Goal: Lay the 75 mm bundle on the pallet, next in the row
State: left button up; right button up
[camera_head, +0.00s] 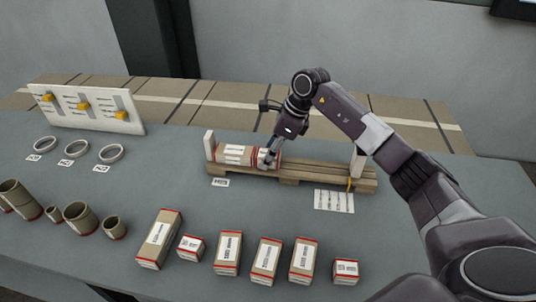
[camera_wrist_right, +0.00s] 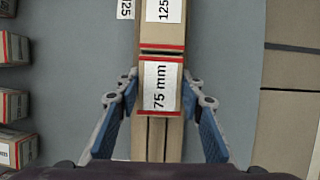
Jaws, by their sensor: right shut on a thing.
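The 75 mm bundle (camera_head: 277,157) is a brown kraft block with red ends and a white label, readable in the wrist view (camera_wrist_right: 160,85). It is in line on the wooden pallet (camera_head: 325,177), just right of a longer bundle marked 125 (camera_head: 234,154). In the wrist view a narrow dark gap shows between the two bundles (camera_wrist_right: 163,18). My right gripper (camera_head: 267,158) reaches down over the 75 mm bundle and is shut on it, with one blue-padded finger on each side in the wrist view (camera_wrist_right: 160,102). My left gripper is out of view.
The pallet's right part is bare up to an upright end post (camera_head: 357,162). Several labelled cartons (camera_head: 229,254) stand along the front of the table. Cardboard tubes (camera_head: 80,221), rings (camera_head: 111,153) and a white board with yellow sliders (camera_head: 84,107) are at left.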

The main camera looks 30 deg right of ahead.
jog(key=o, duration=1.5)
jog(key=v, duration=1.2)
